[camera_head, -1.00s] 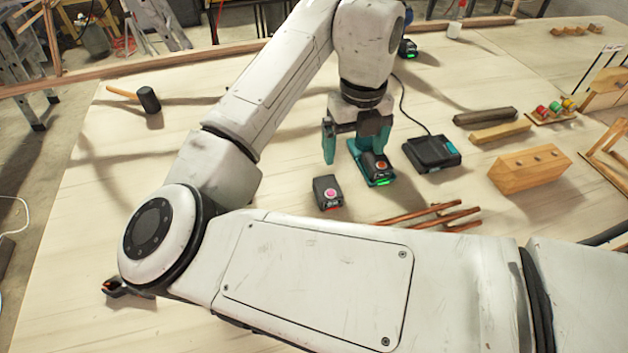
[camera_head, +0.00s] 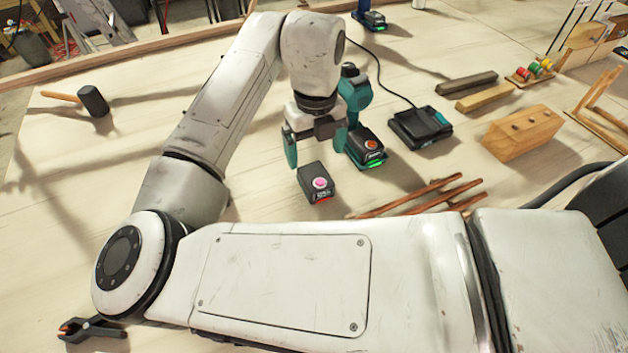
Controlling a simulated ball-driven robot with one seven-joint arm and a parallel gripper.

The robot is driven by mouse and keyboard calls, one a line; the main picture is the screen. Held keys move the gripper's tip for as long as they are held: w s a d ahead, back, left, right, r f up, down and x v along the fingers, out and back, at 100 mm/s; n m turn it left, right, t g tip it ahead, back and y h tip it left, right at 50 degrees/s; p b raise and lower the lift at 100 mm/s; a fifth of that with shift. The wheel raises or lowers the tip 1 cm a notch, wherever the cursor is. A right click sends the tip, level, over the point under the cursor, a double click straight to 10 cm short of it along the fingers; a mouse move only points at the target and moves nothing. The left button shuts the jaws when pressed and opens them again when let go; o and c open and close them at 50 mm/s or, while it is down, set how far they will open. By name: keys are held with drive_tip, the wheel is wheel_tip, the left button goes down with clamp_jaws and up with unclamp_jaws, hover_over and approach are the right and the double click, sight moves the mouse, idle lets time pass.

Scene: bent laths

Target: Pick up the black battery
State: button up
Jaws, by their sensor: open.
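The black battery (camera_head: 317,184) stands on the bench top, with a pink round mark on top and a red light on its front edge. My gripper (camera_head: 316,157) is open and empty, with its teal fingers pointing down. In the picture it is just above the battery, at its far side. I cannot tell the exact height of the fingertips above the bench. The battery's front and top are in plain sight.
A teal tool (camera_head: 354,92) with an orange-marked, green-lit battery (camera_head: 366,150) stands close right of my gripper. A black charger (camera_head: 420,127), copper-coloured rods (camera_head: 425,197) and a wooden block (camera_head: 522,133) lie further right. The bench left of the battery is clear.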

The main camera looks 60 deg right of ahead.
sight(314, 174)
drive_tip(key=shift+w+a+f+p, duration=0.1)
drive_tip(key=shift+f+p, duration=0.4)
drive_tip(key=shift+f, duration=3.05)
drive_tip(key=c, duration=1.4)
